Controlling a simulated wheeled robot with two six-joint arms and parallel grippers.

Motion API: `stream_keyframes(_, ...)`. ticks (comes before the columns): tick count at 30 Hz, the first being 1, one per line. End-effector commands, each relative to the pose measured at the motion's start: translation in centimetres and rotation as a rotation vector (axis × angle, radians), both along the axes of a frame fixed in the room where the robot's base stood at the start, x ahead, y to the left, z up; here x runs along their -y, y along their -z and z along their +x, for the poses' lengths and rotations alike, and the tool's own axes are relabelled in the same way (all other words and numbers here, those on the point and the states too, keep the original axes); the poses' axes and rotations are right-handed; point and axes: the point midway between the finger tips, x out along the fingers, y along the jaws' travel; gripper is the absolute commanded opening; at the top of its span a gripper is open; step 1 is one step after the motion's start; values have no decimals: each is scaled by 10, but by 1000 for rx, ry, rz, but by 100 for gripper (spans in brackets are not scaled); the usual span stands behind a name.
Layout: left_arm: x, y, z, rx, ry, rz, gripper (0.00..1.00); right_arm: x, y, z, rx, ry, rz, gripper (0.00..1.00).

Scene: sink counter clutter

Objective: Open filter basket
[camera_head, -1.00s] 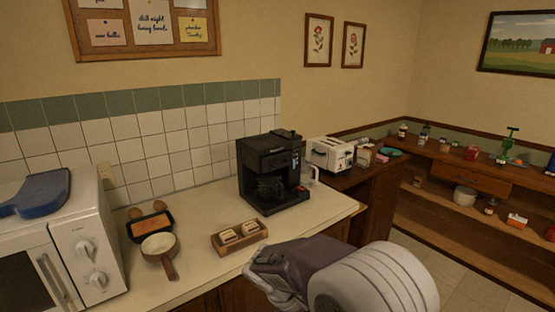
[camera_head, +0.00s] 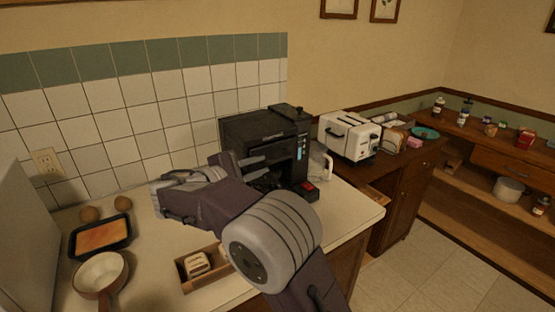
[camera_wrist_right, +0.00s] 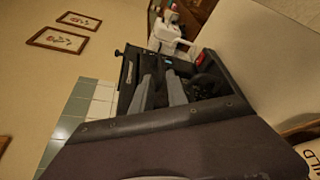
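The black coffee maker (camera_head: 265,128) stands upright on the counter against the tiled wall. It has a small lit display, and a red switch (camera_head: 309,187) at its base. Its filter basket cannot be told apart from the dark body, and my gripper covers part of the front. My right gripper (camera_head: 276,168) is in front of the machine, its two grey fingers apart and pointing toward it. In the right wrist view, the fingers (camera_wrist_right: 161,80) show with a gap between them over the dark machine (camera_wrist_right: 128,75); contact cannot be told. My left gripper is not in view.
A pan (camera_head: 100,272), a black dish (camera_head: 101,237) and a microwave side (camera_head: 22,240) are at left. A white toaster (camera_head: 348,137) stands right of the machine. The counter's right front corner is clear.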

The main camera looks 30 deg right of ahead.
Motion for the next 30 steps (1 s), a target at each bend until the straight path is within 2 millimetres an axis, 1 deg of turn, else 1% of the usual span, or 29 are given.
stream_keyframes(6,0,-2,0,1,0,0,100,42,9,16,-2,6,0,19)
stream_keyframes(9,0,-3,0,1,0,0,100,58,13,24,-2,5,1,19)
stream_keyframes(12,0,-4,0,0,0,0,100,69,16,29,-1,3,1,19)
stream_keyframes(15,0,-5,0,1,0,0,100,75,17,31,-1,2,2,19)
stream_keyframes(22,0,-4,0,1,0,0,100,75,18,32,-1,0,2,19)
stream_keyframes(23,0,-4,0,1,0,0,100,75,18,32,-1,1,1,13)
stream_keyframes(24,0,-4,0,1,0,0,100,75,18,32,-1,1,1,2)
stream_keyframes(25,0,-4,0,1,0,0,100,75,18,32,-1,1,1,0)
stream_keyframes(30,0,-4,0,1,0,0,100,75,18,32,-1,2,2,0)
